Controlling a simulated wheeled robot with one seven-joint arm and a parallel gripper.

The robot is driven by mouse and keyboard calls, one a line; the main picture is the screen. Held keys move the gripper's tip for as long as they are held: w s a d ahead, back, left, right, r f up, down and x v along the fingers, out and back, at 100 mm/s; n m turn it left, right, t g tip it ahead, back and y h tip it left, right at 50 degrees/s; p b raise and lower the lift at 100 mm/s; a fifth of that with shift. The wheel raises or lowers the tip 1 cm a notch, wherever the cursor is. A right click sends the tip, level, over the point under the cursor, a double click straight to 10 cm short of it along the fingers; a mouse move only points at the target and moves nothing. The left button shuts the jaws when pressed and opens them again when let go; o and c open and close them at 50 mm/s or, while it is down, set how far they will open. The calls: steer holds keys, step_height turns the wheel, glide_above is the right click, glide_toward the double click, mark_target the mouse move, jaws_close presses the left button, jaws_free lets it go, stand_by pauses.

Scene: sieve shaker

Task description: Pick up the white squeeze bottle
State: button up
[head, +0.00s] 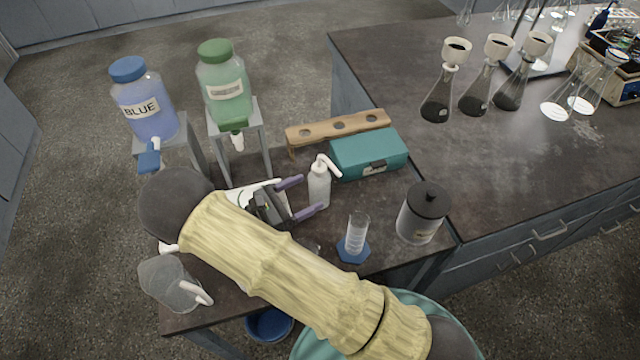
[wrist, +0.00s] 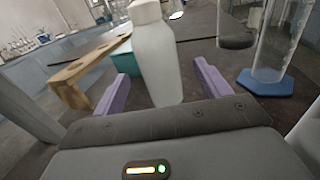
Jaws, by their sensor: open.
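The white squeeze bottle (head: 319,188) stands upright on the dark table in the head view, its bent white nozzle pointing to the right. In the wrist view the bottle (wrist: 158,62) stands large in the middle, just ahead of and between the two purple fingers. My gripper (head: 302,197) is open, with one finger on each side of the bottle's line. In the wrist view my gripper (wrist: 163,92) is empty. I cannot tell whether either finger touches the bottle.
A teal box (head: 368,154) and a wooden rack (head: 338,128) stand behind the bottle. A graduated cylinder (head: 356,236) on a blue base and a black-lidded jar (head: 422,214) stand to the right. A clear pitcher (head: 172,284) is at the front left.

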mark_target(327, 182)
steer(key=shift+w+d, duration=0.3)
steer(key=shift+d, duration=0.1)
steer(key=p+x, duration=0.1)
steer(key=x, duration=0.5)
stand_by(0.4)
steer(key=c, duration=0.7)
